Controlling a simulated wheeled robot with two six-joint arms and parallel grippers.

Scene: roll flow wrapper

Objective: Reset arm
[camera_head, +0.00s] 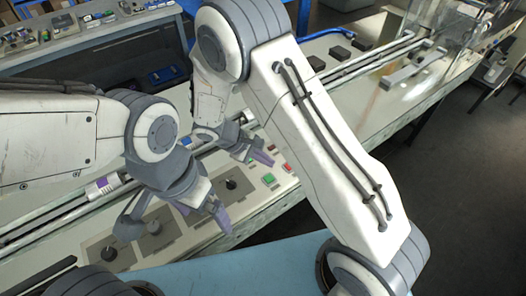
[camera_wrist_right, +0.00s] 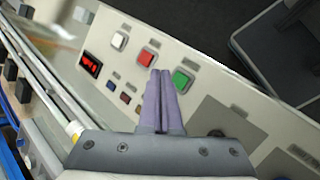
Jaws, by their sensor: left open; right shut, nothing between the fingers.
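My left gripper (camera_head: 200,209) is open over the front of the control panel (camera_head: 150,232), near its black knobs, with nothing seen between its fingers. My right gripper (camera_head: 262,157) is farther back, above the panel near the buttons, partly behind my right arm. In the right wrist view its purple fingers (camera_wrist_right: 163,102) are shut together and empty. There the fingers point toward the red button (camera_wrist_right: 147,56) and the green button (camera_wrist_right: 182,79). I cannot tell whether the fingertips touch the panel.
A white button (camera_wrist_right: 119,40) and a red-lit display (camera_wrist_right: 91,64) are on the panel. Metal rails (camera_head: 355,65) run along the machine. Black blocks (camera_head: 340,53) sit at the back. A blue surface (camera_head: 255,268) lies in front. Dark floor (camera_head: 450,165) is at right.

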